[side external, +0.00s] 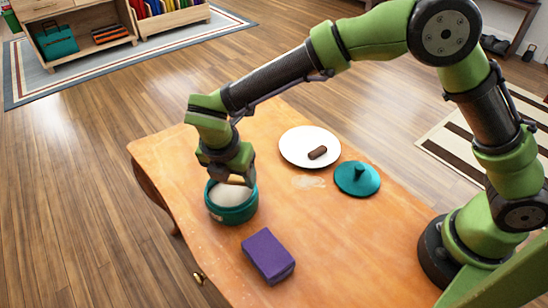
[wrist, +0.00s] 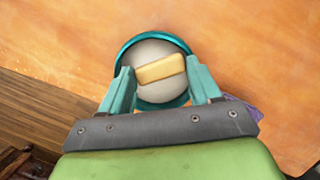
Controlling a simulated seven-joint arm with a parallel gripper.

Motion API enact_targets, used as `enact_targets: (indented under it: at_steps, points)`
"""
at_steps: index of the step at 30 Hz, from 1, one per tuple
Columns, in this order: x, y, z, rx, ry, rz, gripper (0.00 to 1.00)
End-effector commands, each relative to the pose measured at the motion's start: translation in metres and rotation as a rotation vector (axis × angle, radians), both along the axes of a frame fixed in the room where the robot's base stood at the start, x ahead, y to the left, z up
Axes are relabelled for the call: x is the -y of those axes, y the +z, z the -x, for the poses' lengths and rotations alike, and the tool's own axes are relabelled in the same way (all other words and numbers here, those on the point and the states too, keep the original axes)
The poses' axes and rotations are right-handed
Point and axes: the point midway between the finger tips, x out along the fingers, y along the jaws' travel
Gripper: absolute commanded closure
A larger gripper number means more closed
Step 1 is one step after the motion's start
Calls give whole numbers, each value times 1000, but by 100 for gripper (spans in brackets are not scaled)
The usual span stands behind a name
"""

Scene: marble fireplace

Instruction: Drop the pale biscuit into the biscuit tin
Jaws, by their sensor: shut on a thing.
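The pale biscuit (wrist: 160,69) is a small yellowish bar, held between the two fingertips in the wrist view. My gripper (wrist: 160,78) is shut on it. The biscuit tin (side external: 232,214) is a round teal tin with a pale inside, standing open on the table. My gripper is directly over the tin in the side view, and the biscuit lies within the tin's rim (wrist: 125,52) as seen from the wrist. I cannot tell how far below the rim the biscuit sits. The teal lid (side external: 357,180) with a knob lies on the table to the right.
A white plate (side external: 296,140) with a dark brown biscuit (side external: 317,153) stands behind the tin. A purple box (side external: 268,256) lies in front of it. The wooden table's (side external: 340,250) left edge is close to the tin. The table's front right is clear.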

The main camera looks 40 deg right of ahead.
Motion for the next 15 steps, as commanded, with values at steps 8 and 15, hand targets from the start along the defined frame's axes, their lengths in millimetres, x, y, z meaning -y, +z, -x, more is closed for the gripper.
enact_targets:
  at_steps: [8, 15]
  points:
    - [0, -1, 0, 0, 0, 0, 36]
    - [0, -1, 0, 1, 1, 0, 8]
